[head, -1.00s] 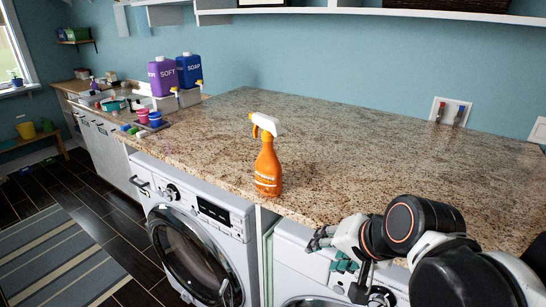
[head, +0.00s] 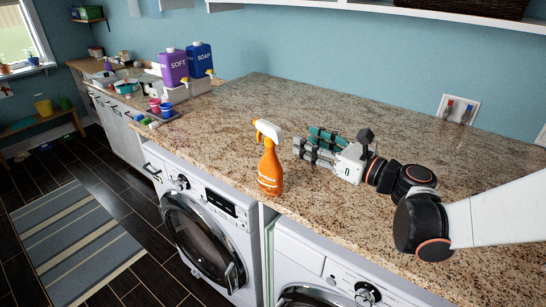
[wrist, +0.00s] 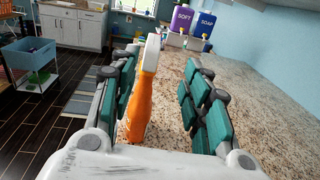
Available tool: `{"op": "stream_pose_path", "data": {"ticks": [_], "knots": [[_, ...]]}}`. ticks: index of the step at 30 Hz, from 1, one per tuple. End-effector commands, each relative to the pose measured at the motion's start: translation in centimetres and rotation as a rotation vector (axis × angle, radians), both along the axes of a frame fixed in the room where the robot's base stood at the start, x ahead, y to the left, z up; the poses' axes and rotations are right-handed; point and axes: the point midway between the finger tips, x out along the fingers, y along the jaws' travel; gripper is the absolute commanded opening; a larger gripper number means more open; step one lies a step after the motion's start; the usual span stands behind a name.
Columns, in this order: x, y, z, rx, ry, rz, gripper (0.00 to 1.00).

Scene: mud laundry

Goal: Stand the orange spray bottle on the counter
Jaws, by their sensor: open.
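The orange spray bottle (head: 270,168) with a white and orange trigger head stands upright on the granite counter (head: 350,115), near its front edge. My gripper (head: 305,148) is open on the right of the bottle, its fingers pointing left towards it, low above the counter. In the wrist view the bottle (wrist: 140,103) shows between the two teal-padded fingers, closer to the left one. The fingers do not grip it. I cannot tell whether the left finger touches it.
A purple SOFT container (head: 173,67) and a blue SOAP container (head: 200,60) stand at the back left. Red and blue cups (head: 160,108) sit nearer. Washing machines (head: 205,235) are below the counter. The counter's back is clear.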

Motion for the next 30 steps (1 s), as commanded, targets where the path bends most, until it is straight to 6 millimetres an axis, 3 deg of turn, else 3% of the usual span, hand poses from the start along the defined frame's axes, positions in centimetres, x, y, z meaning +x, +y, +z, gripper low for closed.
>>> {"op": "stream_pose_path", "data": {"ticks": [9,19,30], "knots": [[3.9,4.4,-0.1,-0.004,-0.001,0.004,0.43],[5.2,6.0,0.0,-0.004,-0.002,0.003,0.43],[7.9,9.6,0.3,-0.004,-0.002,0.002,0.43]]}}
